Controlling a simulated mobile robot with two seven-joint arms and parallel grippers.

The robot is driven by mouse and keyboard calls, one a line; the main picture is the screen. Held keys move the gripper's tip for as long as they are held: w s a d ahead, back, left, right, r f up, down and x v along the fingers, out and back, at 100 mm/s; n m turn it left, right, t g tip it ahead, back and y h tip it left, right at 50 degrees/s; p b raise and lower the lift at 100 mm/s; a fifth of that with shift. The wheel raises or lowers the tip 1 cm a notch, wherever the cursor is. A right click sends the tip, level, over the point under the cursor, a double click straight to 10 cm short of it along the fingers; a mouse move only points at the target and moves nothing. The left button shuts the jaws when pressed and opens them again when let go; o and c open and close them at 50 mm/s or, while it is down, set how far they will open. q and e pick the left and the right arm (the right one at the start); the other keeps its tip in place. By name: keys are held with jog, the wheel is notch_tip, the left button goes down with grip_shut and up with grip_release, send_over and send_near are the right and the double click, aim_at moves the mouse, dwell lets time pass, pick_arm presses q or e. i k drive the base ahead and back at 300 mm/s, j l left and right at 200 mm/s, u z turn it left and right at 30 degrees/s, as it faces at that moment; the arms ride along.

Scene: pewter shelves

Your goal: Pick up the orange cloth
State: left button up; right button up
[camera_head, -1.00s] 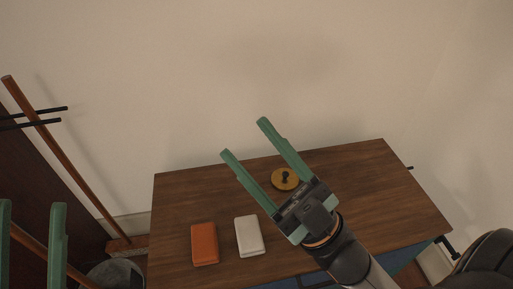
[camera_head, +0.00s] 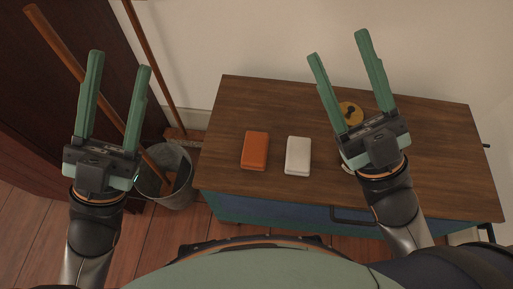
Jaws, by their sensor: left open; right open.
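The orange cloth (camera_head: 255,150) is a small folded block lying flat on the left part of the wooden table top. A white folded cloth (camera_head: 298,155) lies just to its right, with a narrow gap between them. My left gripper (camera_head: 118,62) is open and empty, left of the table and in front of the wall and bucket area. My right gripper (camera_head: 339,45) is open and empty, raised over the right half of the table. It is to the right of both cloths and touches neither. The orange cloth is fully visible.
The wooden table (camera_head: 440,150) has a blue front with a dark handle. A round yellow item with a dark knob (camera_head: 350,113) is partly behind my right gripper. A metal bucket (camera_head: 172,185) and wooden poles (camera_head: 147,60) stand left of the table.

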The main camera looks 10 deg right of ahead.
aim_at(255, 143)
jog(key=z, duration=2.15)
jog(key=k+j+z, duration=0.3)
jog(key=k+j, duration=0.55)
jog(key=j, duration=0.2)
